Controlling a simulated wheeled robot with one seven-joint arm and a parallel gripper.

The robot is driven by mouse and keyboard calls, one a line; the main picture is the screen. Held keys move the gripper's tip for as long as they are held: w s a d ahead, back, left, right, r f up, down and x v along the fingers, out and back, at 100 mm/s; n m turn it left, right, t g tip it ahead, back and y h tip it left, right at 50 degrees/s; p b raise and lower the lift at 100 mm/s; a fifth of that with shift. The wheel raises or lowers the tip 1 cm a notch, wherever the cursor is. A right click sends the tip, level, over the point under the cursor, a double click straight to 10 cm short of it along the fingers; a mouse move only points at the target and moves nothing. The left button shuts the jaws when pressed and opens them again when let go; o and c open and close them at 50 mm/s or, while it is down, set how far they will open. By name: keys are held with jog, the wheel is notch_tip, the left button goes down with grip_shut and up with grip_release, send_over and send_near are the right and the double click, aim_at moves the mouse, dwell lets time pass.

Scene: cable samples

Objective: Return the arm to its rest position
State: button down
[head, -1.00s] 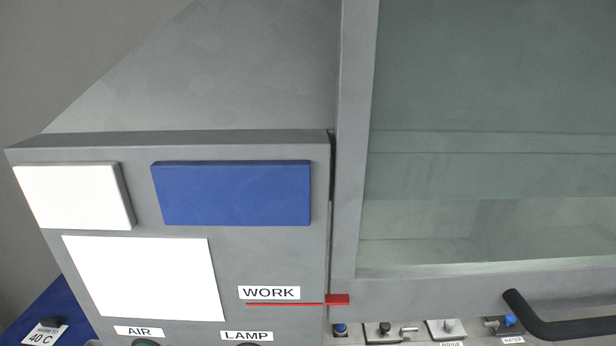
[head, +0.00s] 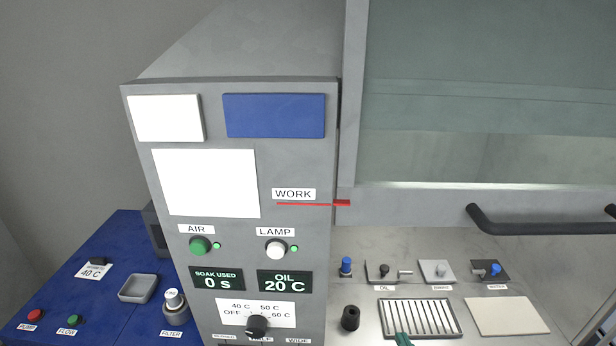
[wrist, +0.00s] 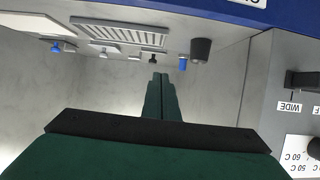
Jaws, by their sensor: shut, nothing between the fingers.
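My gripper (wrist: 160,80) shows in the wrist view as two dark green fingers pressed together, with nothing between them. Its fingers point toward the bench, with the control panel (wrist: 297,120) to the right. In the head view, a small green part of my gripper (head: 403,340) shows at the bottom edge, in front of the slotted metal rack (head: 420,318). The rest of the arm is out of view there.
The glass sash (head: 480,110) is raised, its red pointer by the WORK label (head: 293,194). A black handle (head: 540,222) juts from its lower edge. A black cylinder (head: 350,318), valves and a pale plate (head: 506,315) occupy the bench. A blue side table (head: 100,270) is left.

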jog(key=s+a+f+m+h, duration=0.2)
jog(key=s+a+f+m, duration=0.1)
jog(key=s+a+f, duration=0.85)
jog(key=s+a+n+t+y, duration=0.1)
jog(key=s+a, duration=0.3)
jog(key=s, duration=0.4)
jog(key=s+a+n+t+y, duration=0.1)
jog(key=s+a+n, duration=0.1)
jog(key=s+a, duration=0.3)
jog(key=s, duration=0.4)
jog(key=shift+f, duration=0.2)
jog(key=shift+a, duration=0.1)
jog(key=shift+w, duration=0.25)
jog(key=shift+s, duration=0.1)
